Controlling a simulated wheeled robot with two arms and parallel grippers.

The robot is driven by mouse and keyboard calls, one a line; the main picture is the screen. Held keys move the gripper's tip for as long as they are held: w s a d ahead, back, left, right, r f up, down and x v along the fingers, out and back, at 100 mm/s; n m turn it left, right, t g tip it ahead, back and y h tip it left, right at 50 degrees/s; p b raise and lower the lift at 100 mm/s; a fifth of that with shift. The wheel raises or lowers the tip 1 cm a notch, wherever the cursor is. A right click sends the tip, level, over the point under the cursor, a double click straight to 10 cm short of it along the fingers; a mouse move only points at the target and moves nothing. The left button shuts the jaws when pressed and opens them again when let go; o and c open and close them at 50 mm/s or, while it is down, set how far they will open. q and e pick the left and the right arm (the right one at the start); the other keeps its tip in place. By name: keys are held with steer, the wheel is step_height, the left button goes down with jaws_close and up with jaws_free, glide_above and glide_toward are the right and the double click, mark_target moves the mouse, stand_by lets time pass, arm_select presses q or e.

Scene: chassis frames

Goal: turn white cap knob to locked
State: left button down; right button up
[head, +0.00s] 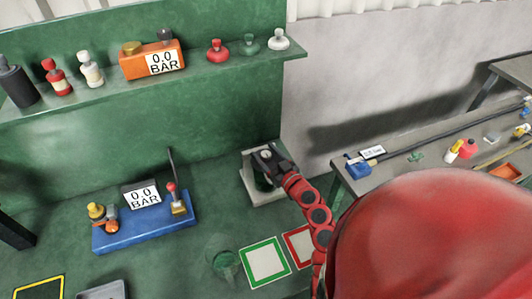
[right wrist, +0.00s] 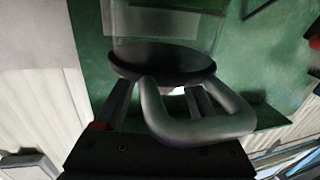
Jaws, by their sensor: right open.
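My right gripper (head: 268,163) is at a pale square stand (head: 266,195) on the green bench in the head view. A small light-topped part (head: 266,154) shows at its fingertips; I cannot tell whether this is the white cap knob. In the right wrist view the open fingers (right wrist: 160,100) reach towards a dark round disc (right wrist: 160,62) below a clear cylinder. A grey bent handle (right wrist: 195,131) crosses in front of the fingers. A white patch shows between them, partly hidden. I cannot tell whether the fingers touch anything. My left gripper is not in view.
A shelf holds bottles, an orange gauge box (head: 152,60) and red, green and white knob-like pieces (head: 278,40). A blue gauge base (head: 145,222) stands left on the bench. Green-framed (head: 265,262) and red-framed pads lie near my right arm. A grey table stands right.

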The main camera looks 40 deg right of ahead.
jaws_close()
